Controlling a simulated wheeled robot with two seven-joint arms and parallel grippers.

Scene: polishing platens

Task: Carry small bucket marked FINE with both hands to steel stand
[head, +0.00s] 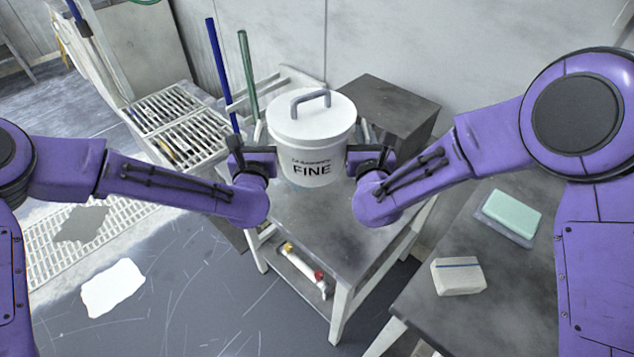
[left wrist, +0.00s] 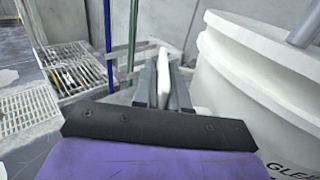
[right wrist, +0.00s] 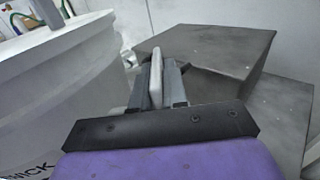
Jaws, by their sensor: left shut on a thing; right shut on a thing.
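The small white bucket marked FINE (head: 312,140) is upright in the middle of the head view, with its lid on and a grey lid handle (head: 310,97). My left gripper (head: 260,160) is shut on a pale side grip of the bucket; this grip (left wrist: 163,75) shows between the fingers in the left wrist view. My right gripper (head: 366,160) is shut on the opposite grip (right wrist: 156,78). A grey-topped stand with pale legs (head: 325,235) lies below and in front of the bucket. The bucket's underside is hidden, so I cannot tell whether it touches the top.
A dark grey block (head: 390,105) stands behind the bucket to the right. A bench (head: 480,260) at right holds a green pad (head: 512,215) and a pale block (head: 458,277). Blue (head: 221,75) and green poles (head: 247,75) rise at left. The stand's front top is clear.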

